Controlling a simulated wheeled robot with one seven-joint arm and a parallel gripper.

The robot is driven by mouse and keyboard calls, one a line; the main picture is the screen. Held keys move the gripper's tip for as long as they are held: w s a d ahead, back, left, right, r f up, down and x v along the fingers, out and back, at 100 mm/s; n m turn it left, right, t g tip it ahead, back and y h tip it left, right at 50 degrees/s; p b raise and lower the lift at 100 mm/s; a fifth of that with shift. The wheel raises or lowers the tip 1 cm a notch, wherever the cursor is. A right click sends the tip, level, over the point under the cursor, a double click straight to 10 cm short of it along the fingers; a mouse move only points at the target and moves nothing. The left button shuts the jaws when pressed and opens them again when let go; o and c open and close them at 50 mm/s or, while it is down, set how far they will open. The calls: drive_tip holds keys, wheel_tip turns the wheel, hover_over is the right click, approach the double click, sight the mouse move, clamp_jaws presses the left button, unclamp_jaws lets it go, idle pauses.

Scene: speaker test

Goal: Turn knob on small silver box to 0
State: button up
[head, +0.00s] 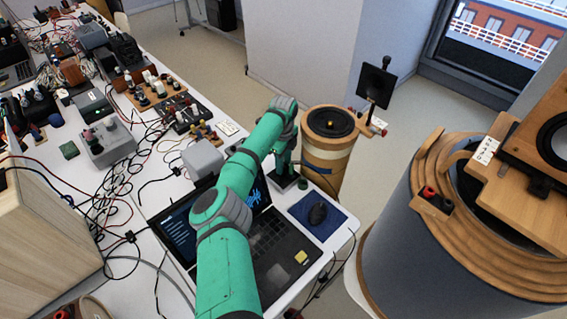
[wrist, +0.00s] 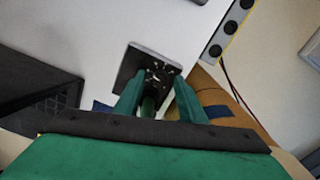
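Two grey boxes show in the head view. One grey box (head: 106,143) with knobs on top stands at the left among cables; its scale is too small to read. A smaller, plain-looking silver-grey box (head: 203,159) stands beside the laptop, with no knob that I can make out. I cannot tell which is the named box. My gripper (head: 286,168) points down near the laptop's far right corner, away from both. In the wrist view, its green fingers (wrist: 158,88) are spread apart over a dark square plate (wrist: 148,64), with a green post between them.
A laptop (head: 271,236) and a mouse (head: 318,213) on a blue mat lie below my arm. A wooden cylinder (head: 324,166) stands past the table edge. Red and black cables and several devices crowd the left table. A large drum (head: 424,245) stands at the right.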

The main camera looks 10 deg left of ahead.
clamp_jaws()
drive_tip(key=n, duration=0.3)
drive_tip(key=shift+d, duration=0.15)
drive_tip(key=shift+n, duration=0.7)
drive_tip(key=shift+a, duration=0.3)
unclamp_jaws()
drive_tip(key=shift+s, duration=0.1)
drive_tip(key=shift+d, duration=0.1)
wheel_tip(320, 180, up, 11)
